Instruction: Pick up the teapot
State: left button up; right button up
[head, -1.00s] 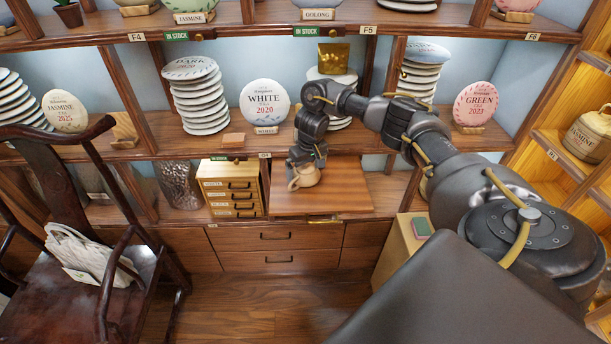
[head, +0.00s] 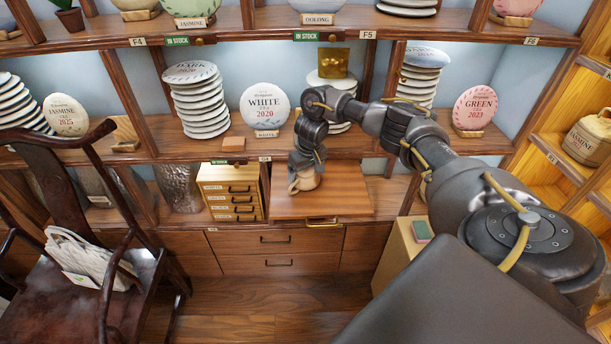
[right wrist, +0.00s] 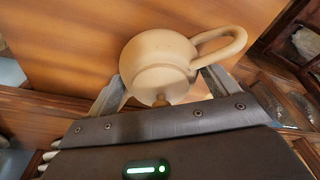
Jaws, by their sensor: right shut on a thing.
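The teapot (head: 305,181) is small, round and tan, at the left part of the wooden pull-out board (head: 345,190) in the head view. My right gripper (head: 304,166) comes down on it from above and is shut on it. In the right wrist view the teapot (right wrist: 158,62) sits between the two fingers of my right gripper (right wrist: 160,84), its looped handle at upper right and its lid knob toward the gripper. I cannot tell whether the teapot touches the board. My left gripper is out of view.
A small drawer chest (head: 231,193) stands left of the board. Shelves above hold a stack of tea cakes (head: 198,105) and the white tea cake (head: 265,108). A dark wooden chair (head: 75,235) with a pale bag (head: 85,258) stands at left. The floor in front is clear.

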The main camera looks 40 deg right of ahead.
jog(key=shift+w+r, duration=0.1)
jog(key=shift+r, duration=0.15)
notch_tip(320, 180, up, 3)
jog(key=shift+r, duration=0.1)
jog(key=s+a+r+p, duration=0.2)
jog(key=s+a+r, duration=0.3)
jog(key=s+r, duration=0.4)
jog(key=s, duration=0.4)
jog(key=shift+a, duration=0.15)
